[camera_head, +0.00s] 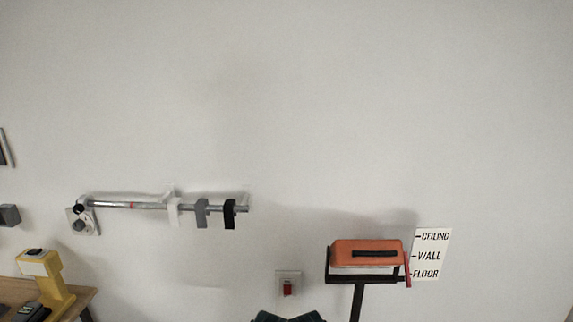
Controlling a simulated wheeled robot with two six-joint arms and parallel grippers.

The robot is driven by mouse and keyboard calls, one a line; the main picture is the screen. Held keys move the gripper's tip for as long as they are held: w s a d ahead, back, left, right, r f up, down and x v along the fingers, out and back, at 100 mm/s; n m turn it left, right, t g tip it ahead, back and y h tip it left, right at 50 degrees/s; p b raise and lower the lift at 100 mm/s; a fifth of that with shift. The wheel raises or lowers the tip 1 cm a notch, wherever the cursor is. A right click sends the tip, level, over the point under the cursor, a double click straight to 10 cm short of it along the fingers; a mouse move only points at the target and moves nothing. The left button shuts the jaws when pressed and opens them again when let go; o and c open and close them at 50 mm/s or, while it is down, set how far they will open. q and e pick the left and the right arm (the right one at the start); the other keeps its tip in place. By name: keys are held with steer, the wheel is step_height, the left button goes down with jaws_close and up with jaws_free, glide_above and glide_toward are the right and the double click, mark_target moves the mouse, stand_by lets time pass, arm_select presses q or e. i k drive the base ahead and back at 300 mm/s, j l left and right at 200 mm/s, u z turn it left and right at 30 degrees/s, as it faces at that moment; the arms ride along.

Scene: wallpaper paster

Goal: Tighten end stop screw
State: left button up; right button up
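A metal rail (150,207) with a small red mark runs level along the wall at the left. A white block (174,212), a grey block (201,213) and a black block (229,214) sit on its right half. A small black knob (78,208) is at its left end, by a light plate with a grey round part (79,226). I cannot tell which of these is the end stop, and no screw is clear at this size.
An orange box-shaped unit (367,246) on a dark post stands at the right, beside a sign reading ceiling, wall and floor (432,253). A red switch (287,289) is on the wall. A yellow device (45,270) stands on a wooden table (79,299) at lower left.

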mark_target(78, 209)
steer(key=u, duration=1.35)
